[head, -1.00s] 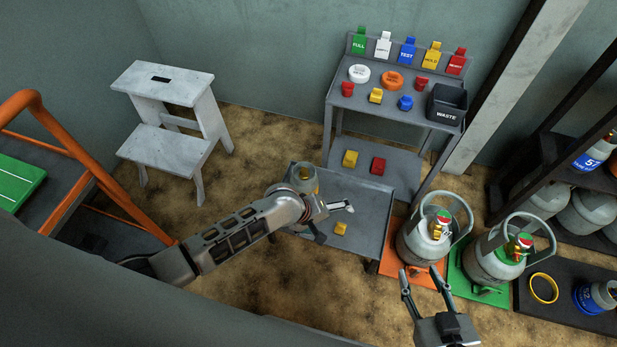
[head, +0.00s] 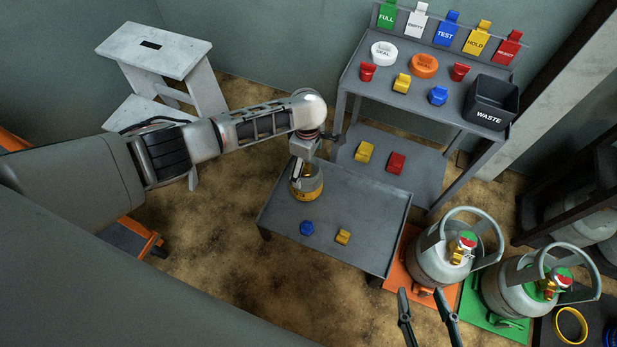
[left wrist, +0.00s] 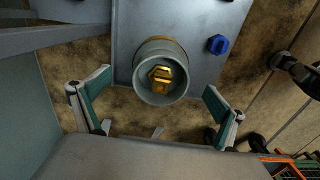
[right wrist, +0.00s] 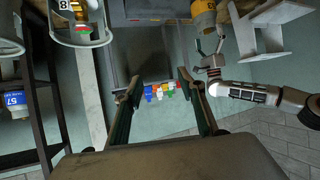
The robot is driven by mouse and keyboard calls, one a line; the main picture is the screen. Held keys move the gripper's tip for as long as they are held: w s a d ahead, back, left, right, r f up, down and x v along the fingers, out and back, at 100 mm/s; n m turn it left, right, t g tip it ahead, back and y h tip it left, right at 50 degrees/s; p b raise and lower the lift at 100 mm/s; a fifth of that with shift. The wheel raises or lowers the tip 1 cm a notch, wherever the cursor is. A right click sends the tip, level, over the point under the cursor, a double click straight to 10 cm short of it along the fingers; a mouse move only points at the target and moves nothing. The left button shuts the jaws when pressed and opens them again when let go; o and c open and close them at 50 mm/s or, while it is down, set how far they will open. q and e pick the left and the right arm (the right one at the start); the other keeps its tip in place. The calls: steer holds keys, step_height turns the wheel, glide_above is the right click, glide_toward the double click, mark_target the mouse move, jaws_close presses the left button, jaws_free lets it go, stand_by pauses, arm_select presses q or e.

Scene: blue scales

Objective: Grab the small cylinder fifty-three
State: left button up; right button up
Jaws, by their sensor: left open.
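In the left wrist view the open fingers (left wrist: 155,100) are spread to either side of the cylinder's outline, with gaps. My right gripper (head: 428,308) is open and empty, in front of the orange mat; its spread fingers show in the right wrist view (right wrist: 160,92).
A blue cap (head: 307,228) and a yellow cap (head: 343,237) lie on the low table. Two larger grey cylinders (head: 432,262) (head: 510,290) stand to the right. A shelf bench (head: 360,100) with tags and a waste bin (head: 492,103) is behind. A step stool (head: 150,50) stands left.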

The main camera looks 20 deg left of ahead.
mark_target(305, 176)
arm_select(q)
steer(key=f, duration=0.1)
steer(key=f+b, duration=0.1)
steer(key=shift+s+a+f, duration=0.1)
steer(key=shift+s+f, duration=0.2)
steer(key=shift+f, duration=0.05)
step_height(305, 176, down, 4)
steer(key=b, duration=0.2)
steer(key=shift+a+b, duration=0.1)
steer(key=shift+b, duration=0.2)
steer(key=shift+w+r, duration=0.25)
steer(key=shift+r, duration=0.1)
steer(key=c, duration=1.8)
arm_select(e)
steer(key=a+m, duration=0.1)
steer(key=a, duration=0.2)
steer(key=a+r+m+y, duration=0.1)
steer(key=shift+w+a+m+t, duration=0.1)
steer(key=shift+a+m+t, duration=0.05)
steer(key=shift+m+t, duration=0.2)
